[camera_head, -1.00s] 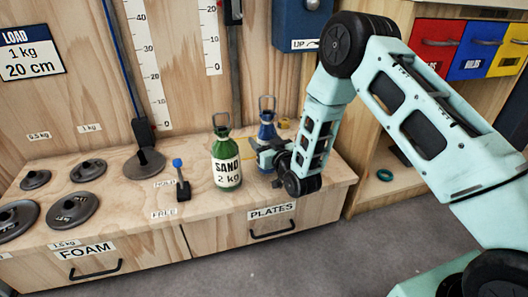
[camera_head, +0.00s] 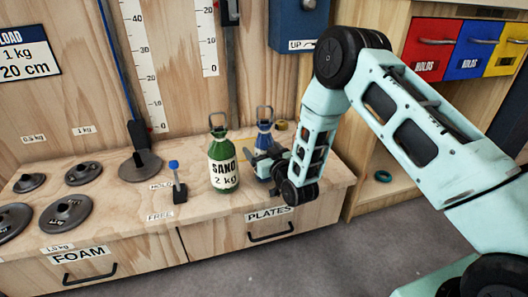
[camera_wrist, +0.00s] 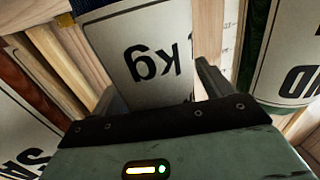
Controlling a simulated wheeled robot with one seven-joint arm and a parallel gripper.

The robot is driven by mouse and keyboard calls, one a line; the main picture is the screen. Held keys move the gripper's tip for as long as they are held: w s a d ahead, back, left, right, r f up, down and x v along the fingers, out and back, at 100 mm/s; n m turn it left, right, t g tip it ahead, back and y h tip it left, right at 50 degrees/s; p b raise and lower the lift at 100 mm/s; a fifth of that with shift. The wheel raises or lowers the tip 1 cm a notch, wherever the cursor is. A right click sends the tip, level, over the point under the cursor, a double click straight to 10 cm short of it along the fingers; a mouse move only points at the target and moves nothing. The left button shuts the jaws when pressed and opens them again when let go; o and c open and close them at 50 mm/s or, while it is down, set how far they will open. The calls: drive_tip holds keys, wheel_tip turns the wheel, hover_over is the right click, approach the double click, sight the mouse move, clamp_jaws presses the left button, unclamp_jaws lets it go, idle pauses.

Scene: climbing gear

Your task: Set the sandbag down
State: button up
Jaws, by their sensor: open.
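The blue sandbag (camera_head: 264,137) stands upright on the wooden bench, to the right of the green sandbag (camera_head: 224,155) marked SAND 2 kg. My gripper (camera_head: 258,163) is low at the blue bag, with its fingers open on either side of it. In the wrist view my gripper (camera_wrist: 157,86) has the blue bag's white kg label (camera_wrist: 148,58) between its fingers, seen upside down. The green bag's label (camera_wrist: 290,60) shows at the right there, apart from the fingers. The blue bag's lower part is partly hidden by my gripper in the head view.
Another labelled sandbag (camera_wrist: 20,130) shows at the wrist view's left edge. A small blue-topped stand (camera_head: 178,183) stands left of the green bag. Several dark plates (camera_head: 64,213) lie on the bench's left. A yellow roll (camera_head: 281,126) lies behind the blue bag.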

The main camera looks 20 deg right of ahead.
drive_tip(key=s+d+p, duration=0.2)
drive_tip(key=s+p, duration=0.2)
drive_tip(key=s, duration=0.7)
drive_tip(key=a+r+n+g+y, duration=0.2)
drive_tip(key=a+r+g, duration=0.3)
drive_tip(key=a, duration=0.3)
drive_tip(key=s+a+r+n+g, duration=0.1)
drive_tip(key=s+a+r+g, duration=0.4)
drive_tip(key=s, duration=0.3)
drive_tip(key=s+d+r+g+h, duration=0.1)
drive_tip(key=s+r+g, duration=0.1)
drive_tip(key=s, duration=0.6)
drive_tip(key=s+d+r+n+g+h, duration=0.1)
drive_tip(key=s+d+r+g+h, duration=0.1)
drive_tip(key=s, duration=0.6)
drive_tip(key=s+d+r+n+g+h, duration=0.1)
drive_tip(key=s+d+r+g, duration=0.1)
drive_tip(key=s, duration=0.6)
wheel_tip(320, 180, up, 3)
drive_tip(key=shift+s+f+g+h, duration=0.2)
drive_tip(key=shift+g+h, duration=0.2)
drive_tip(key=shift+g, duration=0.4)
drive_tip(key=shift+w, duration=0.1)
